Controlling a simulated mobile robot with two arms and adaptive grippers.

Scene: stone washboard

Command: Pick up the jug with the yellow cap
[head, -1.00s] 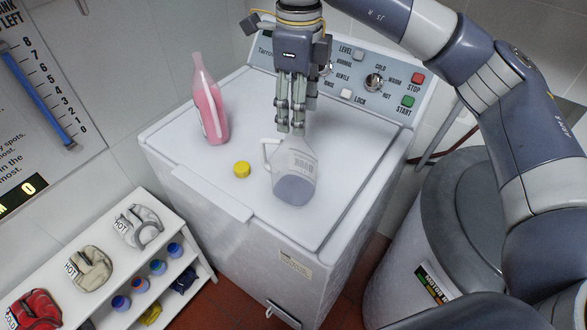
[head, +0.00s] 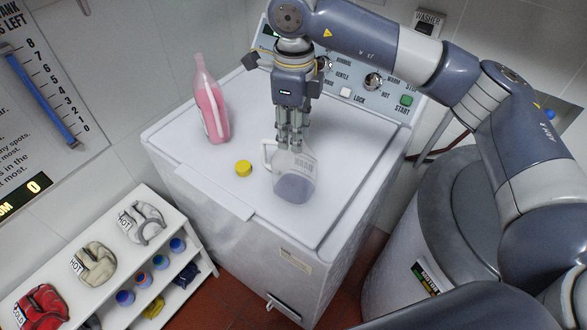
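A translucent jug (head: 294,184) with grey-blue liquid and a side handle stands upright on the white washer lid (head: 215,165). Its mouth is hidden behind my fingers. A yellow cap (head: 243,168) lies apart on the lid, left of the jug. My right gripper (head: 291,146) points down at the jug's top, its fingertips overlapping the neck area. The fingers look close together, but I cannot tell whether they grip the neck. My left gripper is not in view.
A pink bottle (head: 211,105) stands at the lid's back left. The control panel (head: 385,85) rises behind the gripper. A white shelf (head: 110,262) with gloves and small balls is at lower left. A grey drum (head: 437,215) stands right. The lid's front left is clear.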

